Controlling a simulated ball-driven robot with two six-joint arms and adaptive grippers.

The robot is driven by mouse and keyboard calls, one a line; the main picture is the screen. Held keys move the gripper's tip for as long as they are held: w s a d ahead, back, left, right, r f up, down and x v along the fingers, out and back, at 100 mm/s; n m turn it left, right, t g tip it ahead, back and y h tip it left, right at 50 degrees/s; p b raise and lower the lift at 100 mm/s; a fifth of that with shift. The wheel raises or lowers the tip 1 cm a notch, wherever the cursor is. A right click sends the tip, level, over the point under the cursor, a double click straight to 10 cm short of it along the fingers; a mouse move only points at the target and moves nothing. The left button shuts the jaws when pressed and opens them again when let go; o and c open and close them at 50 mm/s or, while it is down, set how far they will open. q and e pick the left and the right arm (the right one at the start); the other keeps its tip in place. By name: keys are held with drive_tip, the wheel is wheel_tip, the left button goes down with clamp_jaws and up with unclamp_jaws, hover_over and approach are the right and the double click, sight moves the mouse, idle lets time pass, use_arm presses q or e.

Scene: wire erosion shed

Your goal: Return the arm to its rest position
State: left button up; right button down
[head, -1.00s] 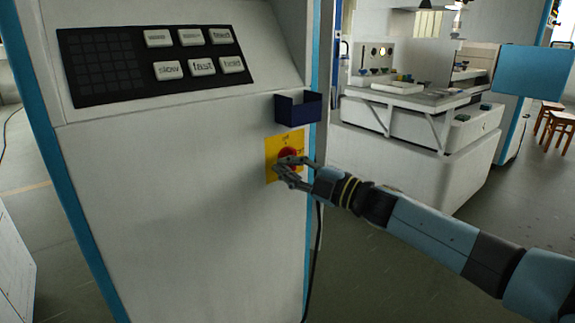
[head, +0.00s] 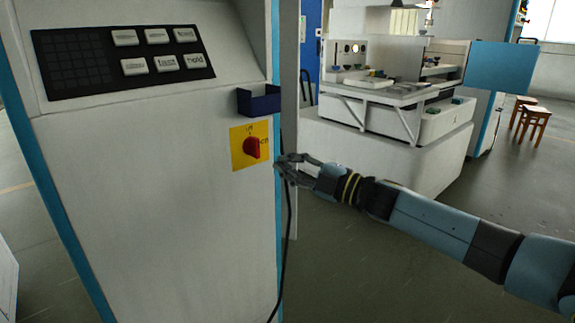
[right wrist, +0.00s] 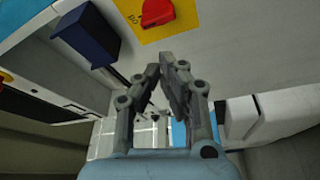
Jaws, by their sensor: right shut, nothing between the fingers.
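My right gripper (head: 281,168) is at the right edge of the machine cabinet, to the right of the red rotary switch (head: 252,148) and apart from it. The switch sits on a yellow plate (head: 237,160) on the cabinet front. In the right wrist view the gripper (right wrist: 168,66) has its fingertips together with nothing between them. That view also shows the red switch knob (right wrist: 157,12) beyond the fingertips, at the top. My left gripper is in neither view.
A dark blue open box (head: 259,103) is fixed to the cabinet (head: 150,200) above the switch. A black button panel (head: 122,58) is at the upper left. A black cable hangs by the cabinet's right edge. A white machine (head: 380,150) stands behind. Open floor lies at the lower right.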

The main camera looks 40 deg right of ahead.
drive_tip(key=s+f+m+g+h, duration=0.2)
drive_tip(key=s+f+m, duration=0.2)
drive_tip(key=s+f, duration=0.6)
drive_tip(key=s+f+m+g+h, duration=0.25)
drive_tip(key=s+f+m, duration=0.2)
drive_tip(key=f, duration=0.95)
drive_tip(key=s+f+m+g+h, duration=0.25)
drive_tip(key=s+f, duration=0.55)
drive_tip(key=f, duration=0.4)
drive_tip(key=s+a+f+m+g, duration=0.1)
drive_tip(key=s+f, duration=0.4)
drive_tip(key=s, duration=0.6)
drive_tip(key=s+a+f+m+g+h, duration=0.1)
drive_tip(key=s+f+m+g, duration=0.3)
drive_tip(key=s, duration=0.7)
drive_tip(key=s+a+f+m+g, duration=0.2)
drive_tip(key=s+f+g, duration=0.3)
drive_tip(key=s, duration=0.6)
drive_tip(key=shift+s+a+f+m+h, duration=0.15)
drive_tip(key=shift+a+f+m+h, duration=0.15)
drive_tip(key=shift+a+f, duration=0.2)
